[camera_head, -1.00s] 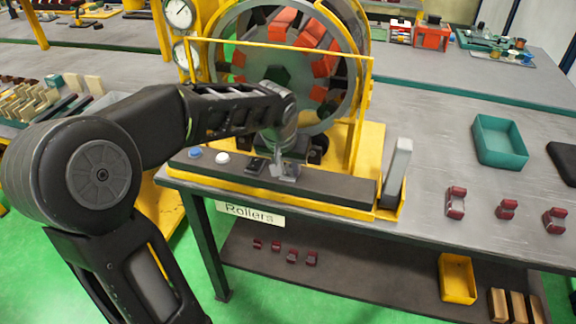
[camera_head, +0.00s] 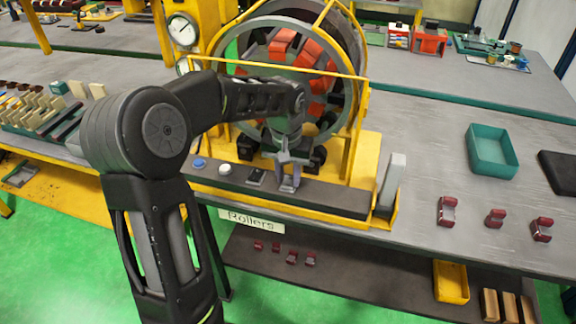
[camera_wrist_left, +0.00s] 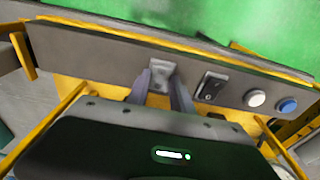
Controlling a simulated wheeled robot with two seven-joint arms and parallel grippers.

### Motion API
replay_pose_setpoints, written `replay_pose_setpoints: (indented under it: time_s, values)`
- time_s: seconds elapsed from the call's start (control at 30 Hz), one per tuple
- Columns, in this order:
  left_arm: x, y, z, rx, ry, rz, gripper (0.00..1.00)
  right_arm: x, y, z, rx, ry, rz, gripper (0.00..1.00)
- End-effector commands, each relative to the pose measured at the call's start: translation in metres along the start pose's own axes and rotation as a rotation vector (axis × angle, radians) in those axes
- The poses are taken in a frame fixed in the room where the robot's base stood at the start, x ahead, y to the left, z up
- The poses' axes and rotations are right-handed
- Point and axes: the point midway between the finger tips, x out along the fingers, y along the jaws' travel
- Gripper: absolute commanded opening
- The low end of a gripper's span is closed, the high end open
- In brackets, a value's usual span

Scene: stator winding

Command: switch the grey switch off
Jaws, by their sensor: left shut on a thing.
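The grey switch (camera_wrist_left: 160,73) is a small light grey plate with a lever, set in the dark control strip (camera_wrist_left: 100,50). In the left wrist view it sits between the two finger ends of my left gripper (camera_wrist_left: 160,88). In the head view my left gripper (camera_head: 288,180) reaches down to the strip, shut on the grey switch's lever. The fingers cover most of the switch there, so the lever's exact position cannot be told. My right gripper is in neither view.
A black rocker switch (camera_head: 257,176), a white button (camera_head: 225,169) and a blue button (camera_head: 199,163) lie left of the grey switch. The yellow-framed stator drum (camera_head: 295,75) stands close behind. A grey upright plate (camera_head: 391,180) stands at the strip's right end.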

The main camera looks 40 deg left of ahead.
Motion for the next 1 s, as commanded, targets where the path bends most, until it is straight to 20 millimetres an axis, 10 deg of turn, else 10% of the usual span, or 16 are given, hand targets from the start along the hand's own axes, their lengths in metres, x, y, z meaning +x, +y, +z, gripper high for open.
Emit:
replay_pose_setpoints:
  time_s: [0.3, 0.33, 0.57, 1.0]
  values:
    - [-0.0003, -0.0003, -0.0019, 0.0, -0.01, 0.0, 0.0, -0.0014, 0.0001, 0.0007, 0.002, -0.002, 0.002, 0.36]
    - [-0.0003, -0.0003, -0.0019, 0.0, -0.01, 0.0, 0.29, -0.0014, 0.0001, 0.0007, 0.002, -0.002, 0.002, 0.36]
    - [-0.0001, -0.0002, -0.0014, 0.0, -0.011, 0.0, 0.48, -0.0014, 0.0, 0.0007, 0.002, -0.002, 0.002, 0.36]
    - [-0.0096, -0.0004, -0.0018, 0.0, -0.009, -0.001, 0.49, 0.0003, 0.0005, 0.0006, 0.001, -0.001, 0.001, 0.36]
